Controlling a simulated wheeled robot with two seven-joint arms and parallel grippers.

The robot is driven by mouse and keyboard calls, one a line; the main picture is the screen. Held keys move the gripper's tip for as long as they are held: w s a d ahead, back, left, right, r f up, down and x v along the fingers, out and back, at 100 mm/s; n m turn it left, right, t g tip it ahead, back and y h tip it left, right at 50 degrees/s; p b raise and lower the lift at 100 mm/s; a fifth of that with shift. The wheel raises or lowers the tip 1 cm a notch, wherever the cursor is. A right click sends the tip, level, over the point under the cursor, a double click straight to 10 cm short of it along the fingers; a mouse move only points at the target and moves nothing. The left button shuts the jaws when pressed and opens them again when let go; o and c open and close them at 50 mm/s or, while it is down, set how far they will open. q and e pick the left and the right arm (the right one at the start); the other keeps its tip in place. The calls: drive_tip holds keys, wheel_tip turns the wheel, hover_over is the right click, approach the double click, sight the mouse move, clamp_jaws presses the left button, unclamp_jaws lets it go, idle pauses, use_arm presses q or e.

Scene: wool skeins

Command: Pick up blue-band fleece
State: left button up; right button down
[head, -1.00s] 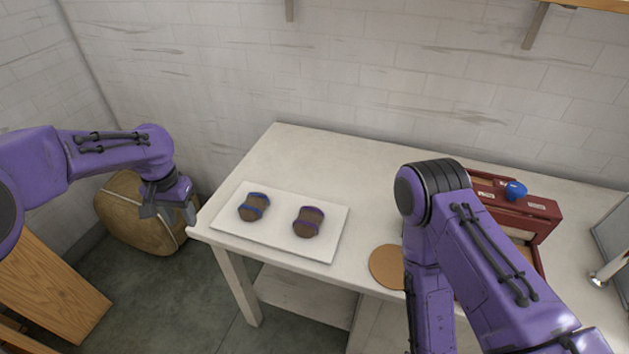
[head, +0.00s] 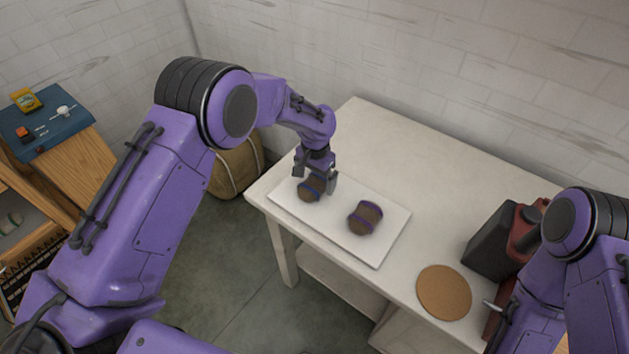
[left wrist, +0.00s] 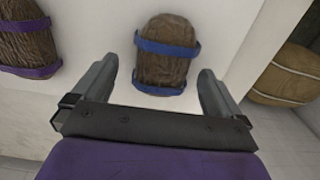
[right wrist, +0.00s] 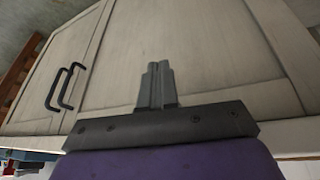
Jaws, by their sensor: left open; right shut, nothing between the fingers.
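The blue-band fleece (head: 309,191) is a brown woolly bundle with blue bands. It lies on the left part of a white board (head: 383,251) on the table. In the left wrist view the fleece (left wrist: 163,68) sits ahead of and between the open fingers of my left gripper (left wrist: 158,85), with nothing held. In the head view my left gripper (head: 316,178) is over the fleece and partly hides it. A similar purple-band fleece (head: 364,218) lies to its right on the board. My right gripper (right wrist: 156,85) is shut and empty, facing pale cabinet doors.
A round cork mat (head: 444,292) lies near the table's front edge. A dark container (head: 492,241) stands to its right. A tan sack (head: 236,166) is on the floor behind the table's left end. The table's back middle is clear.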

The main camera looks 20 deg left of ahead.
use_arm(q)
drive_tip(key=shift+a+f, duration=0.1)
drive_tip(key=shift+f, duration=0.45)
drive_tip(key=shift+s+a+f, duration=0.1)
drive_tip(key=shift+a+f, duration=0.05)
drive_tip(key=c, duration=1.1)
